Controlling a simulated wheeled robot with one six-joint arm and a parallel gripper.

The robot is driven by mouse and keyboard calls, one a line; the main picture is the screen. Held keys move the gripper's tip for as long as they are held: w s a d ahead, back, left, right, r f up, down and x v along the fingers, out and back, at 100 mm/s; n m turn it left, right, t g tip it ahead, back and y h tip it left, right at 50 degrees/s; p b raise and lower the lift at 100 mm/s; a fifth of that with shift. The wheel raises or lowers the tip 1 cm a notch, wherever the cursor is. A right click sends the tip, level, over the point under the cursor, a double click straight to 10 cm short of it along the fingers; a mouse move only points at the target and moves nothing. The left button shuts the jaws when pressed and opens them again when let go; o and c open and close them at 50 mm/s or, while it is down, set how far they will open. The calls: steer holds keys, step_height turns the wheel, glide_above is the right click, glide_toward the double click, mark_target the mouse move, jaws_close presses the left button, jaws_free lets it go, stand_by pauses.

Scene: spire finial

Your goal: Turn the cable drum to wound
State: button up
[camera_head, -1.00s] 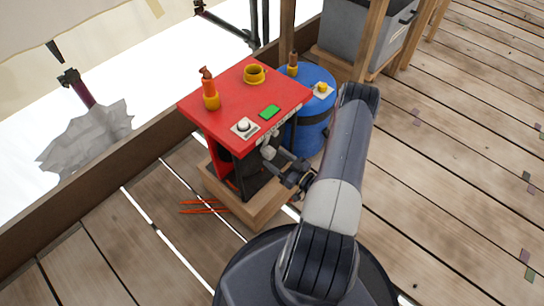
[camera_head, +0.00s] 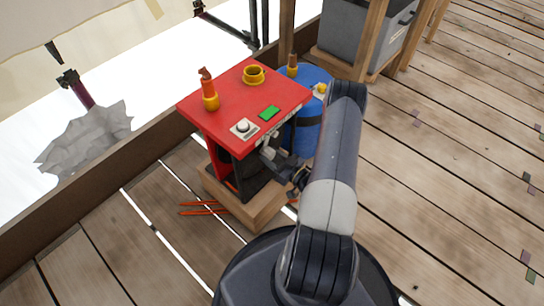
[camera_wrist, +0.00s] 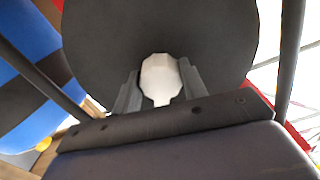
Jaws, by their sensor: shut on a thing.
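The cable drum (camera_head: 237,167) is a dark disc under the red-topped stand (camera_head: 235,95). In the wrist view its black face (camera_wrist: 100,40) fills most of the picture. A pale faceted knob (camera_wrist: 160,78) stands out from that face. My gripper (camera_head: 266,154) is at the stand's right side, below the tabletop edge. In the wrist view my gripper (camera_wrist: 160,90) has its fingers closed on both sides of the knob. Much of the drum is hidden by the stand and my arm, and I see no mark telling its turn position.
On the red top are an orange-and-yellow post (camera_head: 209,92), a yellow ring (camera_head: 253,75), a white dial (camera_head: 243,128) and a green patch (camera_head: 269,112). A blue barrel (camera_head: 307,130) stands close at right. Orange sticks (camera_head: 203,208) lie on the planks. Open deck lies right.

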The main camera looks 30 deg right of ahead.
jaws_close()
steer(key=shift+f, duration=0.1)
